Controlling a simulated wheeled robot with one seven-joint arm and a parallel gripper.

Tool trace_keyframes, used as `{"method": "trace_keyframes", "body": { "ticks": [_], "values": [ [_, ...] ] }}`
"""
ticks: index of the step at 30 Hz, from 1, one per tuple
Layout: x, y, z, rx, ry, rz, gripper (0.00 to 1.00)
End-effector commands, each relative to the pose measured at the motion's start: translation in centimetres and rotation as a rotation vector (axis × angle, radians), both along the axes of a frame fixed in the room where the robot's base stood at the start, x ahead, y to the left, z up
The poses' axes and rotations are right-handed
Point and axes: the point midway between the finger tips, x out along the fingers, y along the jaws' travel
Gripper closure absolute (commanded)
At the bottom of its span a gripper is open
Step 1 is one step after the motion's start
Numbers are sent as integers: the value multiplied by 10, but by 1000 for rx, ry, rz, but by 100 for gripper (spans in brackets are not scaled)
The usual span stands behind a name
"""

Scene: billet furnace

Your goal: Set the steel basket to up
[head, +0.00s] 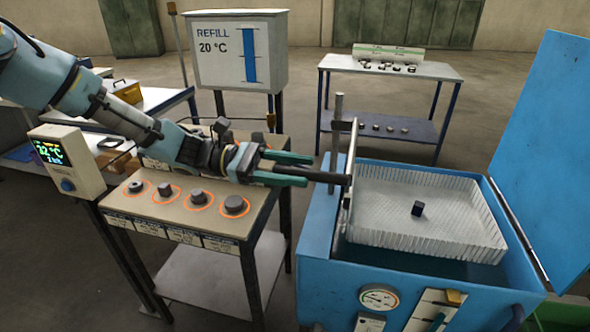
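The pale steel basket (385,222), with ribbed walls, is in the opening of the blue tank (319,250). A small dark cube (417,209) lies in it. Dark teal liquid (400,257) shows below the basket's near edge. An upright frame with a grey post (337,120) stands at the basket's left side, and a dark bar handle (335,178) sticks out left from it. My gripper (309,171) is at this handle from the left, with one teal finger above and one below it. Whether the fingers press on the handle is unclear.
The tank's blue lid (550,150) stands open at right. A gauge (379,297) is on the tank's front. A bench (175,222) with several dark pieces in orange rings is under my arm. A REFILL box (238,50) and a table (430,70) stand behind.

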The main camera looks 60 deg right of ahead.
Motion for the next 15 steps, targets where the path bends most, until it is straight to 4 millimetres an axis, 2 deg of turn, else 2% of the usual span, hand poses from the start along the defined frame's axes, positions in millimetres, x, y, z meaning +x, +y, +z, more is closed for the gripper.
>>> {"method": "trace_keyframes", "body": {
  "ticks": [8,11,15],
  "values": [
    [2,1,-2,2,-2,0,43],
    [10,3,-4,1,-3,3,43],
    [34,10,-6,1,-5,5,43]
  ]
}}
